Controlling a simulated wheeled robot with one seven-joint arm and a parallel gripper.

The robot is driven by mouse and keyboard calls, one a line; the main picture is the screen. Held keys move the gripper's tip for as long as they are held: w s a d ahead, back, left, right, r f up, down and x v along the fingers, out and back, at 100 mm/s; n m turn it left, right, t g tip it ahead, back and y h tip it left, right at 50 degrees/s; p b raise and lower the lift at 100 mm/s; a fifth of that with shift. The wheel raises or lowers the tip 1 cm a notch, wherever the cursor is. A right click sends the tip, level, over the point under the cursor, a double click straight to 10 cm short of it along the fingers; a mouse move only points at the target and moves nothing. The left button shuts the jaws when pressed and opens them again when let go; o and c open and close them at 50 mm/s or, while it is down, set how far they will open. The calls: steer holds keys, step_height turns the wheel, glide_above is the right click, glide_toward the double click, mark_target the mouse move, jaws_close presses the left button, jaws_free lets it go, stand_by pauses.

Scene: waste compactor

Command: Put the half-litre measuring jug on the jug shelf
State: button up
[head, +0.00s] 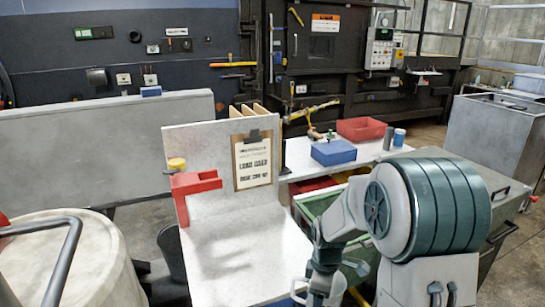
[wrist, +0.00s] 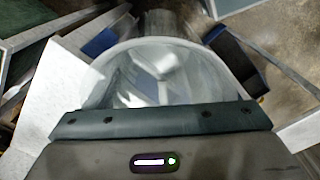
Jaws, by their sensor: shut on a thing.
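The jug, a clear round-rimmed vessel (wrist: 150,72), fills the middle of the wrist view, directly in front of my gripper (wrist: 160,122). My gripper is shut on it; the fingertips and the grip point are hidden. I see into its open mouth; its markings and handle cannot be made out. In the head view my gripper (head: 320,285) is low at the bottom edge, in front of the pale bench, and the jug cannot be clearly made out there. A red bracket-like ledge (head: 196,184) is on the upright panel's left edge; whether it is the jug shelf I cannot tell.
A yellow item (head: 177,164) is at the red ledge. A clipboard (head: 253,161) hangs on the upright panel. A blue box (head: 334,152) and red tray (head: 361,129) stand on the table behind. A large pale drum (head: 75,260) is at left. The pale bench top (head: 235,265) is largely clear.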

steer(key=f+m, duration=0.2)
steer(key=m, duration=0.1)
steer(key=d+f+m, duration=0.1)
steer(key=f+m, duration=0.1)
steer(key=m, duration=0.2)
steer(key=w+d+f+m, duration=0.1)
steer(key=f+m, duration=0.2)
steer(key=m, duration=0.1)
steer(key=shift+f, duration=0.1)
steer(key=shift+w+d+f+m, duration=0.15)
steer(key=shift+f+m, duration=0.25)
steer(key=shift+m, duration=0.4)
steer(key=shift+d+f+m, duration=0.2)
steer(key=shift+f+m, duration=0.2)
steer(key=shift+m, duration=0.4)
